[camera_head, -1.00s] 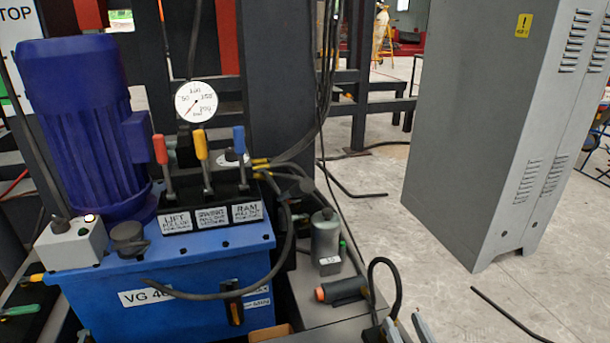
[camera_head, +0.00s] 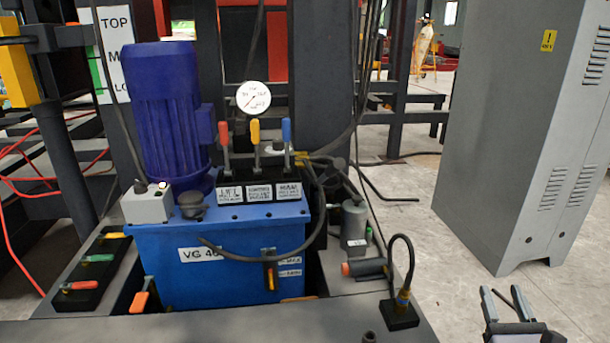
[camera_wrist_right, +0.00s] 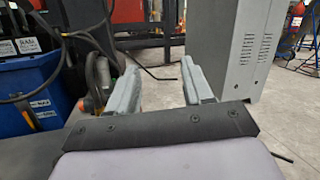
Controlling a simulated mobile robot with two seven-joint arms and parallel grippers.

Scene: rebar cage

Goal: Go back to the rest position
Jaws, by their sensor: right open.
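My right gripper (camera_head: 507,302) is at the lower right of the head view, with its two grey fingers apart and nothing between them. It is over the concrete floor side, to the right of the dark bench and apart from it. The right wrist view shows the same open fingers (camera_wrist_right: 156,85) with bare floor and the grey cabinet beyond. My left gripper is not in the head view.
A blue hydraulic unit (camera_head: 215,265) with a blue motor (camera_head: 160,105), levers and a gauge (camera_head: 253,97) stands at the bench. A corded plug (camera_head: 399,313) stands on the bench's right end. A grey cabinet (camera_head: 500,130) stands at the right. Floor between is mostly clear.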

